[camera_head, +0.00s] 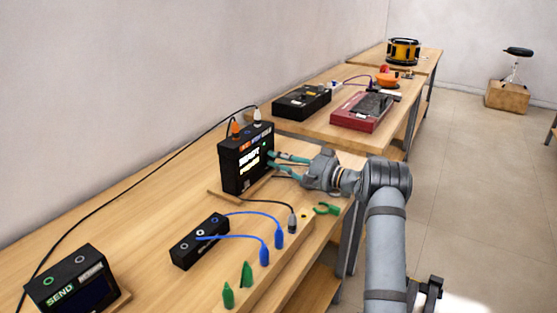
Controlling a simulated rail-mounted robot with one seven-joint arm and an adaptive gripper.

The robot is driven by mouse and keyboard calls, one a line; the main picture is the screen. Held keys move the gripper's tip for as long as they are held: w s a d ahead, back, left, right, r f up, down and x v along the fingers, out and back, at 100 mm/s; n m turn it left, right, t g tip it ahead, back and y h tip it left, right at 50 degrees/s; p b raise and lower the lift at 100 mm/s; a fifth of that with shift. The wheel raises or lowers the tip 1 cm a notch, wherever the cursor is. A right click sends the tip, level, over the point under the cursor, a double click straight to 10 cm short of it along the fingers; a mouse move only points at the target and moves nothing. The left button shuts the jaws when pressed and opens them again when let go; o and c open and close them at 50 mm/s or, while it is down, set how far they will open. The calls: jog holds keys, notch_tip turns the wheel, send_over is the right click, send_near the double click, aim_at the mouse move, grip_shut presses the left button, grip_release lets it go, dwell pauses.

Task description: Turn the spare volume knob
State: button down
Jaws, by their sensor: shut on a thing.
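A black box with lit white and yellow lettering (236,172) stands upright on the near wooden bench. My gripper (272,159) reaches in from the right, its two teal fingers at the right part of the box's front face. It is shut on a small knob there, which the fingers mostly hide. I cannot tell from this view which way the knob is turned.
A low black box (188,254) with blue cables, a black SEND box (60,289), green plugs (228,296) and a green clip (327,209) lie on the near bench (130,215). An orange plug (235,129) and a cable top the lit box. A red device (350,120) stands behind.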

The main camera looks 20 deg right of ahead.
jog(key=shift+d+f+m+b, duration=0.1)
jog(key=shift+f+m+b, duration=0.1)
jog(key=shift+m+b, duration=0.65)
jog(key=shift+r+b, duration=0.3)
jog(key=shift+b, duration=0.2)
jog(key=c, duration=1.6)
grip_release()
jog(key=shift+o, duration=0.2)
jog(key=shift+f, duration=0.1)
jog(key=v, duration=1.2)
